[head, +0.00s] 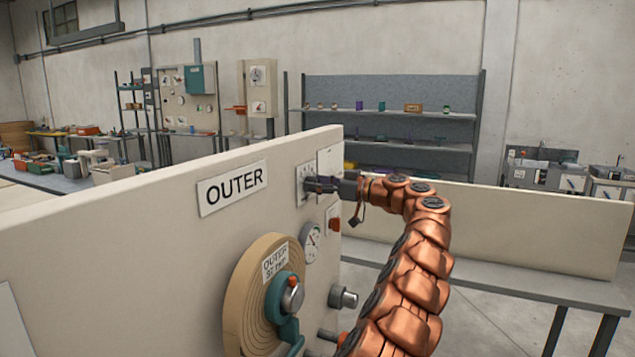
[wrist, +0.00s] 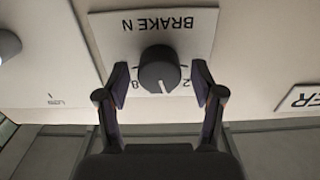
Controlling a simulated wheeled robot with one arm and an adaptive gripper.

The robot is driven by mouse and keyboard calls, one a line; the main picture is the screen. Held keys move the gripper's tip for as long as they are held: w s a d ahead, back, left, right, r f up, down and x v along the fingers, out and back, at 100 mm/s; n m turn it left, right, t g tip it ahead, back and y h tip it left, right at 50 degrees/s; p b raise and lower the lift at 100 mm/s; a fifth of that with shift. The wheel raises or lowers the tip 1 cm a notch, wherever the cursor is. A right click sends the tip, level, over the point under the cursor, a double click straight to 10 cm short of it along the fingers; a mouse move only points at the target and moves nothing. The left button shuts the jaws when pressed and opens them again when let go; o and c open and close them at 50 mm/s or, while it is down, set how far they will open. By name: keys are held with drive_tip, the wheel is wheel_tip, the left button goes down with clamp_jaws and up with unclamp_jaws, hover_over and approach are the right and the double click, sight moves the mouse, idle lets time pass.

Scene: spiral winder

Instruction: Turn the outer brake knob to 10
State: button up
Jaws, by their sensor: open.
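The brake knob (wrist: 159,70) is a dark round knob with a white pointer line, on a white plate (wrist: 196,37) marked "BRAKE N". The plate appears upside down in the wrist view. The digits 8 and 2 show beside the knob, and the pointer line lies between them toward the lower edge. Other scale marks are hidden. My gripper (wrist: 160,84) is open, with one finger on each side of the knob and a visible gap to each. In the head view my gripper (head: 322,184) is at the dial plate (head: 303,172) and hides the knob.
The panel (head: 120,235) bears an "OUTER" sign (head: 233,188). Below the plate are a round gauge (head: 311,243), a tan strip roll (head: 245,310) and a metal knob (head: 345,298). A second knob (wrist: 8,46) sits at the wrist view's left edge.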

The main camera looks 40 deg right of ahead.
drive_tip(key=shift+c, duration=0.4)
drive_tip(key=c, duration=1.1)
drive_tip(key=shift+o, duration=0.2)
drive_tip(key=shift+m, duration=0.3)
drive_tip(key=shift+w+d+f+m+p, duration=0.15)
drive_tip(key=shift+m+p, duration=1.7)
drive_tip(key=shift+m, duration=2.4)
drive_tip(key=shift+s+d+f+m+p, duration=0.1)
drive_tip(key=shift+m+p, duration=1.7)
drive_tip(key=shift+m, duration=2.75)
drive_tip(key=o, duration=1.1)
